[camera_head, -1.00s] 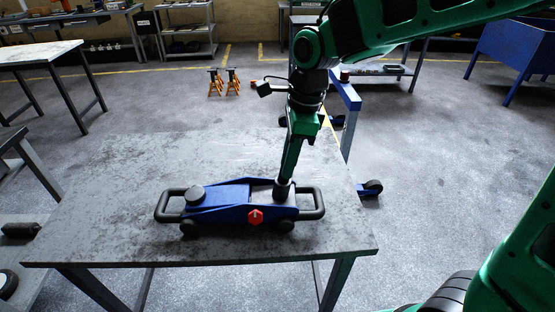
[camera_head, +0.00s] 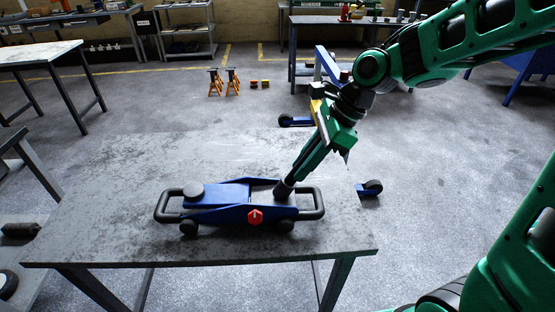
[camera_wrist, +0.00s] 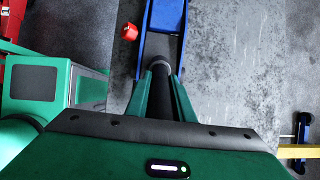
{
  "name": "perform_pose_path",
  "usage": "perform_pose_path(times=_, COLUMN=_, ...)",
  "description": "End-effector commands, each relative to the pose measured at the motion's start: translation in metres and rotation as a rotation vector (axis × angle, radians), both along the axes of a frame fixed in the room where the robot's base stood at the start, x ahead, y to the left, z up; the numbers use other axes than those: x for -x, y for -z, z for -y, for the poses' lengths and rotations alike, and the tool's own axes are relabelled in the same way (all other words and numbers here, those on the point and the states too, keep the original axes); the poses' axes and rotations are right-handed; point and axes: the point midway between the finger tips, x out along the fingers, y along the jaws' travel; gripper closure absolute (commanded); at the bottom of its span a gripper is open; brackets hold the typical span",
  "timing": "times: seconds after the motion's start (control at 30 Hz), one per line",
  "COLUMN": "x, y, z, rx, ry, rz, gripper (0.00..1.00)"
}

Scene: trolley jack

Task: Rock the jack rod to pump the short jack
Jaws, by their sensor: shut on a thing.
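The short jack is a blue trolley jack (camera_head: 222,196) with black end handles, standing on the grey table. The dark jack rod (camera_head: 284,188) rises from the jack's right part and leans to the right. My gripper (camera_head: 300,172) is shut on the rod from above, tilted along with it. In the wrist view the rod (camera_wrist: 160,95) lies between my two green fingers, with the blue jack (camera_wrist: 163,22) beyond. The rod's upper length is hidden by my gripper.
The worktable (camera_head: 110,220) has bare surface left of and behind the jack. Orange jack stands (camera_head: 232,80) are on the floor behind. A blue wheeled frame (camera_head: 328,68) stands behind my arm. Another table (camera_head: 40,53) is at the far left.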

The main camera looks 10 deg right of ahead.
Motion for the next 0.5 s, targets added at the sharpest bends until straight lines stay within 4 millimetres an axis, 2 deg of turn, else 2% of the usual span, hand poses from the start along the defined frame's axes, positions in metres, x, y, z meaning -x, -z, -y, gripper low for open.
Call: perform_pose_path(times=0.5, x=0.0003, y=0.0051, z=0.0063, rx=-0.053, ry=0.002, rz=0.001, gripper=1.00)
